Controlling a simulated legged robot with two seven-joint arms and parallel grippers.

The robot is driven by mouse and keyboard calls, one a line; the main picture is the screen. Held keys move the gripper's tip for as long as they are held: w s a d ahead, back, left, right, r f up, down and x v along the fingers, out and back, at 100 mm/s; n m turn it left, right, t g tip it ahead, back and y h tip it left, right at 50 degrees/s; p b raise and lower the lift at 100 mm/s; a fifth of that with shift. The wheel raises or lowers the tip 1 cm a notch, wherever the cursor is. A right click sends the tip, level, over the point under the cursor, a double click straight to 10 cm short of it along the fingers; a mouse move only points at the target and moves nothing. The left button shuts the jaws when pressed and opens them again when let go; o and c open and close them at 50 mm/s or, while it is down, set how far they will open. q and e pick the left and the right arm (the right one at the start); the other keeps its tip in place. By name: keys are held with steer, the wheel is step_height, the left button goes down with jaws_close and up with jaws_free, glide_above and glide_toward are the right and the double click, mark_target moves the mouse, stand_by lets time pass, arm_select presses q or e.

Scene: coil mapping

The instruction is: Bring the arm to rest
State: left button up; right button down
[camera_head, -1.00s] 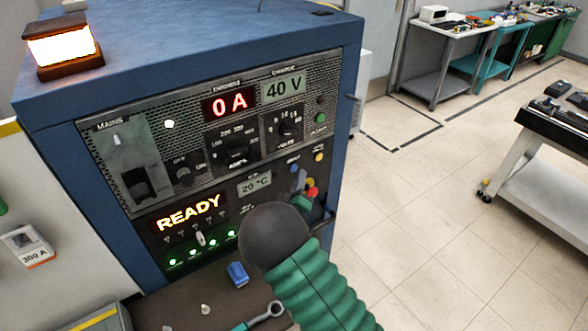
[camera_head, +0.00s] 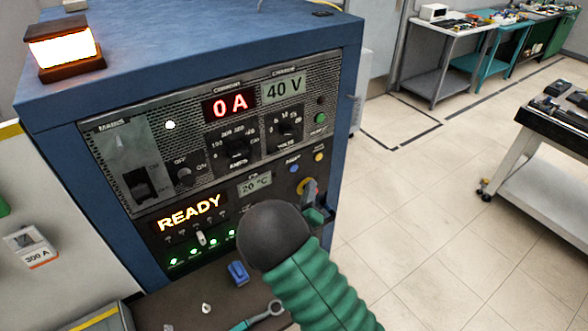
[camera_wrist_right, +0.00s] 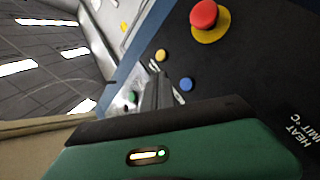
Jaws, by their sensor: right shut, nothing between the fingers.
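My right arm comes up from the bottom of the head view, with a dark round joint and a green sleeve. My right gripper (camera_head: 309,186) is mostly hidden behind this joint and sits in front of the lower right of the power cabinet (camera_head: 62,150). In the right wrist view the fingers (camera_wrist_right: 152,88) are together and empty, near the panel's buttons. The red stop button (camera_wrist_right: 203,14) on its yellow base is at the top there, apart from the fingers. My left gripper is not in view.
The cabinet reads READY (camera_head: 190,212), 0 A (camera_head: 225,106) and 40 V (camera_head: 284,88). A blue button (camera_wrist_right: 186,84) and a yellow button (camera_wrist_right: 161,55) are close to the fingers in the wrist view. A wrench (camera_head: 262,316) lies on the dark surface below. Open floor extends on the right.

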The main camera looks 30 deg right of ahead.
stand_by(0.4)
steer(key=s+a+f+m+g+y, duration=0.25)
steer(key=a+f+g+y, duration=0.25)
steer(key=a+f+y, duration=0.35)
steer(key=s+a+r+g+y, duration=0.1)
steer(key=s+a+g+y, duration=0.1)
steer(key=s, duration=0.7)
steer(key=s+a+g+y, duration=0.2)
steer(key=s+a+g, duration=0.2)
steer(key=s, duration=0.6)
steer(key=shift+s+a+r+n+g, duration=0.25)
steer(key=shift+a+r+n+g, duration=0.15)
steer(key=shift+a, duration=0.25)
